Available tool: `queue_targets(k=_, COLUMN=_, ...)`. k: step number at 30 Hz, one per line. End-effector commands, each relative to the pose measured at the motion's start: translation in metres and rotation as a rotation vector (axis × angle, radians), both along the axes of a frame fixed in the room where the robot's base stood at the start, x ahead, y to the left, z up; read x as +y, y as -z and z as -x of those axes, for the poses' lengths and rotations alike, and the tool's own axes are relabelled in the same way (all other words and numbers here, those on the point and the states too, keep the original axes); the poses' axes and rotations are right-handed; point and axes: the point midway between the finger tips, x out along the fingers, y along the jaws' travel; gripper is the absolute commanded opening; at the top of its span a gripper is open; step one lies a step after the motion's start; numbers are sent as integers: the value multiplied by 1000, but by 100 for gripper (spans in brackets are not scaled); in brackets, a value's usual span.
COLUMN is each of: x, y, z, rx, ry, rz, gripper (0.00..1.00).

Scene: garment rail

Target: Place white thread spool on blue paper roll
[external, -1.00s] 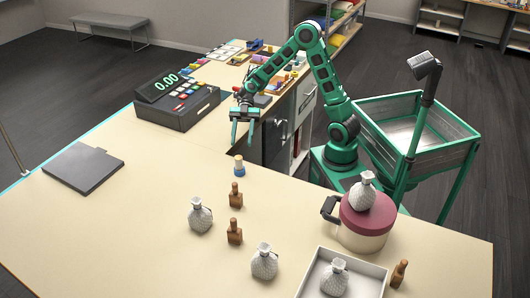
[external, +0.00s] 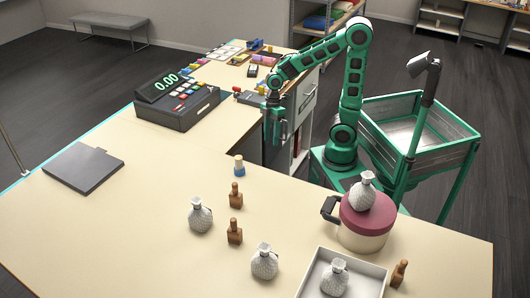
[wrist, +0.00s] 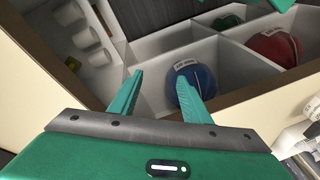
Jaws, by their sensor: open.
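My gripper (external: 275,137) is open and empty, pointing down beside the table's inner edge in the external view. In the wrist view its two fingers (wrist: 160,92) are spread above a compartmented white container. A round blue thing with a white label (wrist: 197,84), possibly the blue paper roll, lies in the middle compartment, partly behind the right finger. Several white, cup-like cylinders (wrist: 85,38) stand in the left compartment; I cannot tell whether one is the white thread spool. A small blue-based piece with a pale top (external: 239,166) stands on the table.
A red round thing (wrist: 274,46) lies in the right compartment, with white dividers between. On the table (external: 120,215) are grey sacks (external: 200,216), brown bottles (external: 235,196), a cash register (external: 178,102) and a lidded pot (external: 364,230). The table's left part is mostly clear.

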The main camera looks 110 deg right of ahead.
Motion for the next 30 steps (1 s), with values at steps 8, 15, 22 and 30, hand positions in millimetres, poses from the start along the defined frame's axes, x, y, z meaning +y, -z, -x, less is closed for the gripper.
queue_targets(k=8, x=-38, y=-20, z=110, rx=160, ry=534, rz=160, gripper=44)
queue_targets(k=15, x=-51, y=-22, z=166, rx=227, ry=806, rz=178, gripper=44)
queue_targets(k=22, x=-53, y=-22, z=173, rx=237, ry=846, rz=180, gripper=44)
queue_targets(k=30, x=-53, y=-22, z=172, rx=236, ry=844, rz=180, gripper=44)
